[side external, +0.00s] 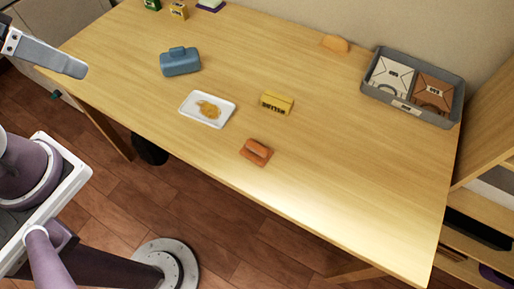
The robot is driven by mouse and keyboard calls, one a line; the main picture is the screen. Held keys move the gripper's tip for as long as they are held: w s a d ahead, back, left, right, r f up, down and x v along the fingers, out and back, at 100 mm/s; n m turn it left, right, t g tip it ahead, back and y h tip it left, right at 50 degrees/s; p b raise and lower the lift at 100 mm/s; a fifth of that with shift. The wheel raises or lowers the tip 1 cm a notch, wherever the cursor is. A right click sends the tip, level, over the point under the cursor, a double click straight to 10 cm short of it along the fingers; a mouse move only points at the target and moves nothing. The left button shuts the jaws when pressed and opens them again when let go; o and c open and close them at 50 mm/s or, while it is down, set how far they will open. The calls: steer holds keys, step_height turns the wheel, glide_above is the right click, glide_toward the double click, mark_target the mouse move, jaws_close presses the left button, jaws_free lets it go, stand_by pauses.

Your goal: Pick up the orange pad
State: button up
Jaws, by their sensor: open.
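An orange pad (254,157) with a raised block on top lies flat on the wooden table (330,140), close to its front edge. Nothing touches it. Part of my gripper (50,54) shows at the upper left edge of the picture as a long grey finger. It is far to the left of the pad and holds nothing that I can see. The rest of the gripper is cut off by the picture edge.
A white tray (190,111) with a brown patch, a yellow block (277,103) and a blue-grey case (180,62) stand near the pad. A light orange piece (335,43) lies at the back. A grey bin (455,103) holding envelope-like packets is at right.

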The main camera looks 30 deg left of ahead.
steer(key=n+g, duration=0.6)
steer(key=n, duration=1.1)
glide_above(257, 145)
steer(key=f, duration=2)
steer(key=s+f, duration=0.1)
steer(key=f, duration=0.9)
steer(key=shift+d+f, duration=0.1)
steer(key=shift+f, duration=0.05)
steer(key=f, duration=0.4)
steer(key=w+f, duration=0.1)
steer(key=f, duration=0.1)
steer(key=shift+f, duration=0.15)
steer(key=c, duration=1.4)
step_height(257, 145, up, 10)
steer(key=shift+r, duration=0.1)
steer(key=shift+c, duration=0.2)
